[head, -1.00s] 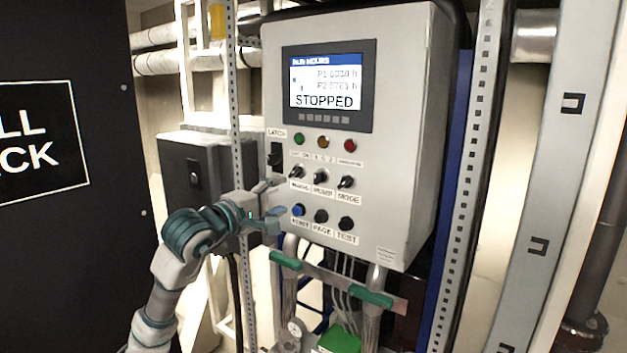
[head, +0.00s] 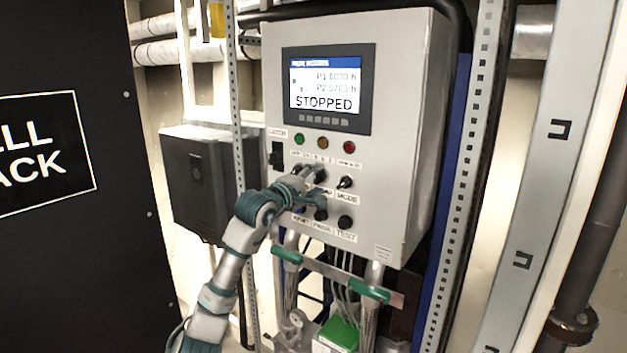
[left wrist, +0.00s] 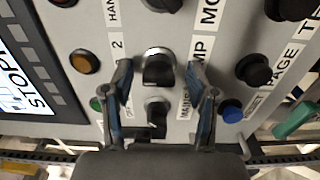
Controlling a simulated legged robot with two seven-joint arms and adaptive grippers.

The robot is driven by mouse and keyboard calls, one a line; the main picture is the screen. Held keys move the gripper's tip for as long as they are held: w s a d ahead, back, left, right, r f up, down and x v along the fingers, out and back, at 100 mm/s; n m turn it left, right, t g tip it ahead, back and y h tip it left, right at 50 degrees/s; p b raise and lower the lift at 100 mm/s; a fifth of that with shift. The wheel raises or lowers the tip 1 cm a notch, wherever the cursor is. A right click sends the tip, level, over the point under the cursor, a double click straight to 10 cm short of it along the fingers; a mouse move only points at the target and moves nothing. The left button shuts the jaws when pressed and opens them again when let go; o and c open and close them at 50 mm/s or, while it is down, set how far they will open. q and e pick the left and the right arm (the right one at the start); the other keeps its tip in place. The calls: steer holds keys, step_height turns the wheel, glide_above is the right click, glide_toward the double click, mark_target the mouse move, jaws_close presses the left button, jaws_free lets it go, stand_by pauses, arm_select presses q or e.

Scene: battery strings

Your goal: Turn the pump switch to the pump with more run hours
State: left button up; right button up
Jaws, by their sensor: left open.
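The grey control cabinet (head: 395,150) carries a screen (head: 328,88) showing a P1 line, a P2 line and "STOPPED"; the hour digits are too blurred to read surely. The black pump switch (left wrist: 158,68) is the middle knob of its row in the left wrist view, with the "PUMP" label (left wrist: 203,48) beside it. My left gripper (left wrist: 160,85) is open, with one finger on each side of the pump switch; contact cannot be told. In the head view my left gripper (head: 318,188) is at the panel and partly hides the switch and its label.
The mains knob (left wrist: 157,112) lies close below the pump switch in the left wrist view. The mode knob (head: 345,183) is to its right in the head view. Page and test buttons (head: 345,222) sit underneath. A slotted upright (head: 238,100) stands left of the cabinet.

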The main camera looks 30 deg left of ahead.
arm_select(q)
steer(key=shift+d, duration=0.15)
steer(key=shift+c, duration=0.7)
jaws_close()
arm_select(e)
steer(key=shift+d+f, duration=0.1)
steer(key=shift+d, duration=0.75)
